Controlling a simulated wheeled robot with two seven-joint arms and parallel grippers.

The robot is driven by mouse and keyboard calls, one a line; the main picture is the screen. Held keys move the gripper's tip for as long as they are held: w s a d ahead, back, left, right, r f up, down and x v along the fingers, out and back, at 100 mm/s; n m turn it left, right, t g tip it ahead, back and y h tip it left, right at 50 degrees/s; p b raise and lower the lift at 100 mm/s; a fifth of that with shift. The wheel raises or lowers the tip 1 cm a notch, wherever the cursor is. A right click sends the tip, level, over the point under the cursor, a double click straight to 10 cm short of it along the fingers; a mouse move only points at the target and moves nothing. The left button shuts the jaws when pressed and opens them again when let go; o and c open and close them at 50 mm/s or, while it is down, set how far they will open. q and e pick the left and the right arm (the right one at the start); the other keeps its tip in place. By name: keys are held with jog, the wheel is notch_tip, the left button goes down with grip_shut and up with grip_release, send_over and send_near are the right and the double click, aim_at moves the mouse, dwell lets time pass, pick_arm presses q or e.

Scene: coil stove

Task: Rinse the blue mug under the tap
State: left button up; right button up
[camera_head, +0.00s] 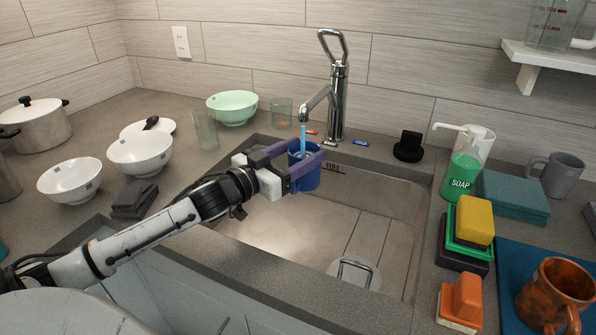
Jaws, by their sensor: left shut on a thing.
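The blue mug (306,179) is held upright over the sink (290,243), beneath the chrome tap (334,95). A thin blue stream of water (303,138) runs from the spout down into the mug, and pale water shows inside its rim. My left gripper (304,167) reaches in from the left and is shut on the mug, with one purple finger on each side. The mug's far side is partly hidden by the fingers. My right gripper is not in view.
White bowls (140,152), a green bowl (232,107) and clear glasses (205,129) stand on the left counter. A soap bottle (461,178), sponges (474,220) and a brown mug (554,296) are at the right. A drain cover (354,272) lies in the otherwise empty sink.

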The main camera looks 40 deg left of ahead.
pick_arm(q)
jog(key=shift+r, duration=0.1)
jog(key=s+d+p, duration=0.3)
jog(key=s+d, duration=0.1)
jog(key=d, duration=0.2)
jog(key=shift+s+d, duration=0.2)
jog(key=shift+d, duration=0.15)
dwell(1.4)
jog(key=shift+d, duration=0.1)
jog(key=s+d+r, duration=0.2)
jog(key=d+r, duration=0.2)
jog(key=shift+s, duration=0.35)
dwell(0.7)
